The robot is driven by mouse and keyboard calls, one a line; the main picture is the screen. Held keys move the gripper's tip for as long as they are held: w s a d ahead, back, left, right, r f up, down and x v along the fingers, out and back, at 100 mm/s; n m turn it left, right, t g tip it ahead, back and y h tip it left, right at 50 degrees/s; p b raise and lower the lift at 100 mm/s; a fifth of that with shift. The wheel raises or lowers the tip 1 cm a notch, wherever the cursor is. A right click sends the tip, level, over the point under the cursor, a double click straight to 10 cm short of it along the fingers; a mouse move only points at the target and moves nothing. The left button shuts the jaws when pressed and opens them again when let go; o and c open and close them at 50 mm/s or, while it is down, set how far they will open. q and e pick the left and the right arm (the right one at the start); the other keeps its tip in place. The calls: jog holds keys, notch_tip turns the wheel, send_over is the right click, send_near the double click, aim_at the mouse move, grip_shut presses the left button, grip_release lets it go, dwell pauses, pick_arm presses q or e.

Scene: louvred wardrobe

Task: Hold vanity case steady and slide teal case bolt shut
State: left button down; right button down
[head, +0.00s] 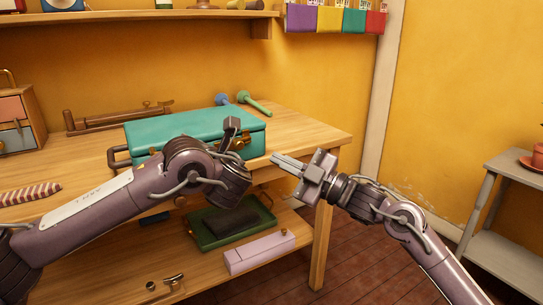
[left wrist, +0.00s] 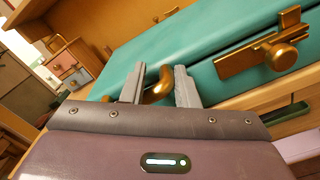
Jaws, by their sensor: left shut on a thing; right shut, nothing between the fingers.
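The teal vanity case (head: 165,132) lies with its lid down on the wooden bench; it also fills the upper right of the left wrist view (left wrist: 215,40). Its brass bolt (left wrist: 265,55), a plate with a rounded knob, is on the case front, right of my left fingers; I cannot tell how far it is slid. My left gripper (left wrist: 158,88) is shut on a curved brass handle (left wrist: 157,90) at the case front. In the head view my left arm hides much of that front. My right gripper (head: 275,159) is shut and empty, just right of the case's front corner, apart from it.
Blue and green knobbed items (head: 250,101) lie behind the case. A striped item (head: 30,194) and a small drawer chest (head: 18,120) are at left. The lower shelf holds a green tray (head: 207,242) and a lilac box (head: 259,251). The bench's right end is clear.

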pick_arm(q)
jog(key=shift+f, duration=0.2)
jog(key=c, duration=1.5)
grip_release()
jog(key=shift+r, duration=0.15)
jog(key=o, duration=0.5)
jog(key=shift+w+a, duration=0.1)
jog(key=shift+a, duration=0.05)
jog(key=shift+c, duration=0.2)
